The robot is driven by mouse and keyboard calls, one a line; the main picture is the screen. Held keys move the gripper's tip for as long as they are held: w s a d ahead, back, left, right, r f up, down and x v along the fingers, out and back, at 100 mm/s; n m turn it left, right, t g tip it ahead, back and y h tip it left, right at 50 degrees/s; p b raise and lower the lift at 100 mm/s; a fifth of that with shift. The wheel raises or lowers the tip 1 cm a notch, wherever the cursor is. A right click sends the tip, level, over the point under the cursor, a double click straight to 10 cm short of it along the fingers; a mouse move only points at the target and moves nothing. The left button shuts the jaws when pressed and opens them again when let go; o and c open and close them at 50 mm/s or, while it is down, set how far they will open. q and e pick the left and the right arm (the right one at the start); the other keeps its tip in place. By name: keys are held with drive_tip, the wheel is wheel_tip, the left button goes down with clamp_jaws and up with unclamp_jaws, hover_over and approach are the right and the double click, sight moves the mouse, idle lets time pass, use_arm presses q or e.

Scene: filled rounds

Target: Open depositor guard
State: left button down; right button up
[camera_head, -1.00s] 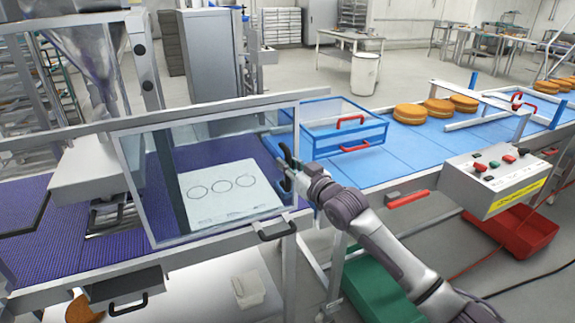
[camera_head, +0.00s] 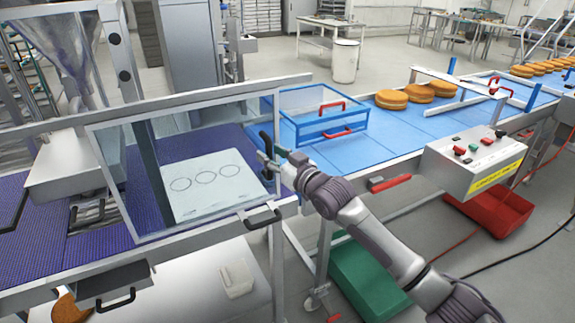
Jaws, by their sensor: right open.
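The depositor guard (camera_head: 130,210) is a clear panel in a pale metal frame, standing over the purple belt at left, and it looks closed. A black handle (camera_head: 262,222) sits at its lower right corner. My right gripper (camera_head: 267,151) is open, beside the guard's right edge and above the handle. Its dark fingers are spread and hold nothing visible. I cannot tell whether a finger touches the frame. Behind the panel lies a white sheet (camera_head: 205,200) with three circles. My left gripper is out of view.
A blue-framed clear guard (camera_head: 310,136) with red handles stands on the blue belt (camera_head: 385,145). Cake rounds (camera_head: 392,99) lie beyond it. A control box (camera_head: 450,165) stands right of my arm. A red crate (camera_head: 500,212) and a green crate (camera_head: 365,275) are on the floor.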

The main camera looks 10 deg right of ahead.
drive_tip(key=v, duration=1)
drive_tip(key=shift+s+d, duration=0.2)
drive_tip(key=shift+s, duration=0.1)
